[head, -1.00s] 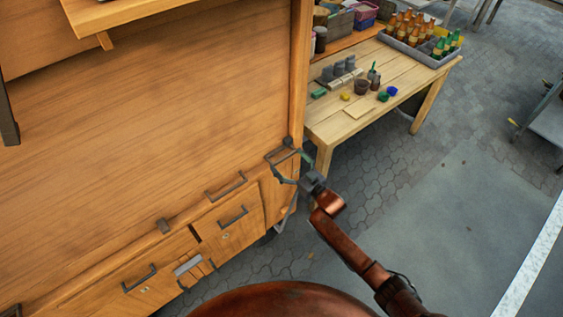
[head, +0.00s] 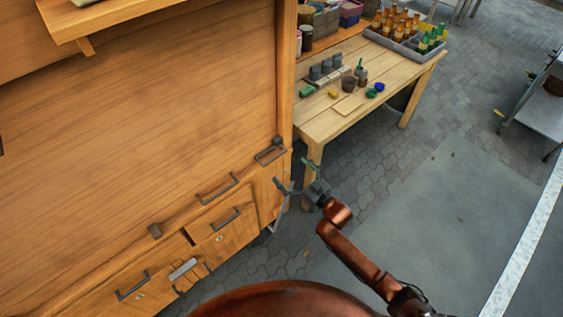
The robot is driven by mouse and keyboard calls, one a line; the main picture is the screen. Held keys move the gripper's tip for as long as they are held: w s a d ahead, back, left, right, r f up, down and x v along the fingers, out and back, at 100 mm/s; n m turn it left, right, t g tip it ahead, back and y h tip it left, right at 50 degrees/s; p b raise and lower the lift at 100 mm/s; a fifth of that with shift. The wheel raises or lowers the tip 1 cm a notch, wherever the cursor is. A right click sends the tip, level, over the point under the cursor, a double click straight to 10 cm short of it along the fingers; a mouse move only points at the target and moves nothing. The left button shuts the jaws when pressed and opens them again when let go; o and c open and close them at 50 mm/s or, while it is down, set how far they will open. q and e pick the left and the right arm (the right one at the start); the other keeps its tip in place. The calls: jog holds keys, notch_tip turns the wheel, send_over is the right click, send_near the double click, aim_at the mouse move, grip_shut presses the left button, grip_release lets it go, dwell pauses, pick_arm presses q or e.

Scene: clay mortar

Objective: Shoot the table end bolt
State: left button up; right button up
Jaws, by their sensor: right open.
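A wooden stall (head: 140,130) fills the left of the head view. At its right corner, on the side toward the work table, a dark metal loop handle (head: 270,155) sits below a small dark block (head: 277,141). I cannot tell from this view which piece is the bolt or whether it is shot. My right gripper (head: 294,176) is open and empty, just to the right of and below that corner handle, with its fingers spread and apart from it. My left gripper is not in view.
A wooden work table (head: 340,118) with pots and small coloured things stands behind my right gripper, with a bottle tray (head: 405,45) on it. More handles (head: 218,188) and a grey latch plate (head: 183,270) are on the stall front.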

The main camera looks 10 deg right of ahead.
jog(key=v, duration=0.5)
jog(key=shift+s+d, duration=0.2)
jog(key=shift+s, duration=0.05)
jog(key=s+d+f+m+g+h, duration=0.1)
jog(key=s+d+f+g+h, duration=0.3)
jog(key=f, duration=0.9)
jog(key=s+d+f+m+h, duration=0.1)
jog(key=s+d+f, duration=0.65)
jog(key=f, duration=0.65)
jog(key=s+d+f+m+g+h, duration=0.3)
jog(key=s+f, duration=0.4)
jog(key=f, duration=0.6)
jog(key=s+f+g, duration=0.2)
jog(key=s+f, duration=0.4)
jog(key=s, duration=0.8)
jog(key=s+d+f+g+h, duration=0.1)
jog(key=s+f+g, duration=0.2)
jog(key=s, duration=1.2)
jog(key=s+d+f+g, duration=0.1)
jog(key=s+f+g, duration=0.1)
jog(key=s+f, duration=0.8)
jog(key=s, duration=0.4)
jog(key=shift+s+g, duration=0.4)
